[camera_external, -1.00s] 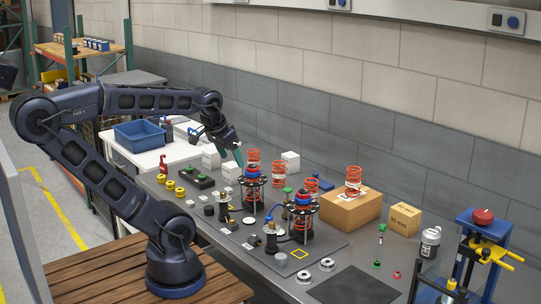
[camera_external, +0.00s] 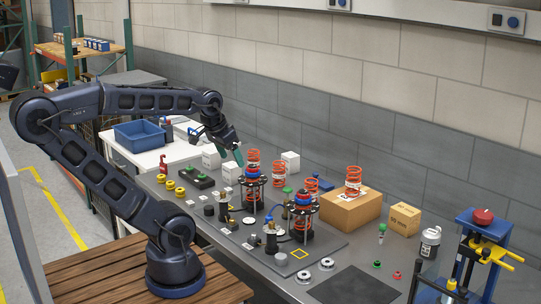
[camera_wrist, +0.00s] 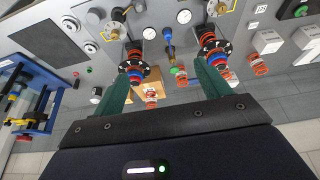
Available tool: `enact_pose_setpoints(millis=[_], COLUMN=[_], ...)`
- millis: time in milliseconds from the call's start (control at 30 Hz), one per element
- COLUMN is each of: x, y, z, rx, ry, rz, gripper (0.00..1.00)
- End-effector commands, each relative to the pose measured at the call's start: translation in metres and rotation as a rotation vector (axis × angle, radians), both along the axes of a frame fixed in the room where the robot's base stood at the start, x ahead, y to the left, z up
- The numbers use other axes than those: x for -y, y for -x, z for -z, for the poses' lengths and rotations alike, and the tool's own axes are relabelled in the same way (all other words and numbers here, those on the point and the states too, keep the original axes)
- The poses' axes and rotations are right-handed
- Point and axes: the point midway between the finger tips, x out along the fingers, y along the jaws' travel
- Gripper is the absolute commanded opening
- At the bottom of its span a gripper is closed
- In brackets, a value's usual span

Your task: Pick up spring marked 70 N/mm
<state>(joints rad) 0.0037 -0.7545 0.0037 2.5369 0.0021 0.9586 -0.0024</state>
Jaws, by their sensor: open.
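Several orange coil springs with small white labels stand on the grey bench; the labels are too small to read, so I cannot tell which is marked 70 N/mm. One spring (camera_external: 253,158) is at the back left, another (camera_external: 279,172) is just right of it, and a third (camera_external: 353,180) stands on a cardboard box. Orange springs also show in the wrist view, one at the upper right (camera_wrist: 267,41). My gripper (camera_external: 238,156) is open and empty, above the back left of the bench, its green fingers (camera_wrist: 163,85) wide apart in the wrist view.
Two strut assemblies with blue and black tops (camera_external: 252,174) (camera_external: 304,202) stand on a plate mid-bench. The cardboard box (camera_external: 346,211), a smaller box (camera_external: 404,219) and a blue-yellow press (camera_external: 482,250) are to the right. White boxes (camera_external: 291,161) stand behind. A dark mat (camera_external: 355,287) is bare.

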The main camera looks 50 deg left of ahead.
Motion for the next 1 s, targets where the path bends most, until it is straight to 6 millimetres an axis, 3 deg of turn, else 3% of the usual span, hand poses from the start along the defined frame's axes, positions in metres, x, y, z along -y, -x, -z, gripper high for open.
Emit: enact_pose_setpoints(millis=[467, 1000], x=[0.001, -0.006], y=[-0.009, -0.107], z=[0.001, 0.019], rx=[-0.027, -0.263], ry=[0.042, 0.475], rz=[-0.042, -0.486], gripper=[0.78, 0.78])
